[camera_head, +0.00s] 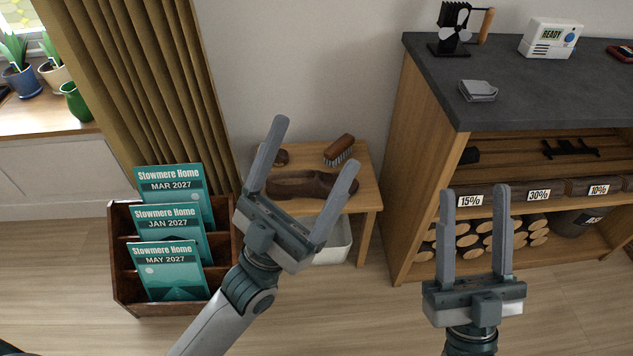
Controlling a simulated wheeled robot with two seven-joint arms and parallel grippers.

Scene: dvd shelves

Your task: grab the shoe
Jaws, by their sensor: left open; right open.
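A brown shoe (292,186) lies on its side-to-side length on a small wooden table (366,188) against the wall. My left gripper (312,150) is open, with its fingers pointing up the picture. In the view its fingers overlap the shoe, one crossing near each end, so parts of the shoe are hidden. I cannot tell how far above the shoe they are; nothing is held. My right gripper (475,192) is open and empty, in front of the wooden shelf unit at the right.
A brush (339,150) and a small brown round item (282,157) share the table. A white bin (337,246) stands below. A magazine rack (124,270) is at left, beside a curtain (150,90). The dark-topped shelf unit (420,150) is at right. The floor in front is clear.

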